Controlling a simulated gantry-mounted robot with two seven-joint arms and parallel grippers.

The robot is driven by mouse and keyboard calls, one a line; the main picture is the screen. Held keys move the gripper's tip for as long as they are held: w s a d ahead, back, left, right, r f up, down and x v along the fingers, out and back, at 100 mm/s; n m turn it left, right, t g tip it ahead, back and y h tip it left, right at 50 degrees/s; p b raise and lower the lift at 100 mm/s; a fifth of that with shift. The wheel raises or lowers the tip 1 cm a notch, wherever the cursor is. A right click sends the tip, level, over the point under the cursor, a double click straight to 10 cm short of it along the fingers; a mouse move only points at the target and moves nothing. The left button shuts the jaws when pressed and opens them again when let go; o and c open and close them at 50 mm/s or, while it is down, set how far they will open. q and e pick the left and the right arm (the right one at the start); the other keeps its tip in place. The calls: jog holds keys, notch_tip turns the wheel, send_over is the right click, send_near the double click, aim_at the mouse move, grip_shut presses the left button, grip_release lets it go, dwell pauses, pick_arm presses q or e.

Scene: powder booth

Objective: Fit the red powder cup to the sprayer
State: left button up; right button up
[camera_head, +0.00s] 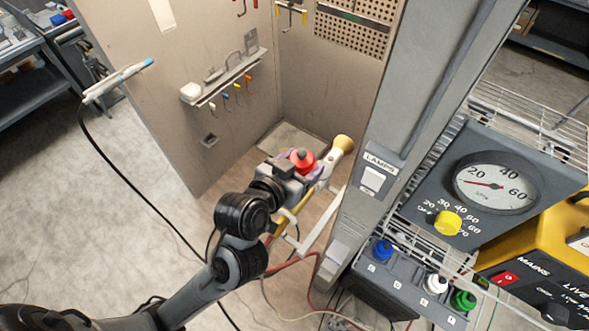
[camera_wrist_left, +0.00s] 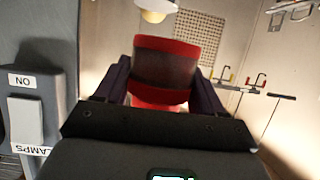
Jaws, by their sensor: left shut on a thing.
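The red powder cup (camera_head: 302,158) is held between the fingers of my left gripper (camera_head: 298,170), inside the booth. In the left wrist view the cup (camera_wrist_left: 166,72) fills the middle, with a dark finger on each side. The sprayer (camera_head: 343,145) shows its pale yellow flared end just beyond the cup, with a pale body running back beneath the gripper. The flared end also shows at the top of the left wrist view (camera_wrist_left: 155,10). The gripper hides much of the sprayer, and I cannot tell whether the cup touches it. My right gripper is not in view.
A grey pillar with a lamps switch (camera_head: 373,180) stands close on the right. Blue (camera_head: 381,250), white (camera_head: 435,283) and green (camera_head: 463,299) cups stand in a rack (camera_head: 395,295). A white wand (camera_head: 118,82) trails a black cable at left. Hoses lie below the arm.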

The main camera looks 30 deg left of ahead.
pick_arm(q)
jog(key=shift+w+d+f+b, duration=0.1)
jog(key=shift+w+d+b, duration=0.2)
jog(key=shift+w, duration=0.4)
jog(key=shift+w+d+f+b, duration=0.1)
jog(key=shift+w+f+b, duration=0.05)
jog(key=shift+w+b, duration=0.4)
jog(key=shift+w+d+f+b, duration=0.1)
jog(key=shift+w+d+b, duration=0.15)
jog(key=shift+w, duration=0.55)
jog(key=shift+w+d+f+b, duration=0.1)
jog(key=shift+w+d+b, duration=0.1)
jog(key=shift+w+b, duration=0.4)
jog(key=shift+w+d+f+b, duration=0.1)
jog(key=shift+w+d+b, duration=0.2)
jog(key=shift+w, duration=0.45)
jog(key=shift+s+a+f+b, duration=0.1)
jog(key=shift+a+f+b, duration=0.05)
jog(key=shift+f+b, duration=1.05)
jog(key=shift+f, duration=0.15)
jog(key=shift+f, duration=0.2)
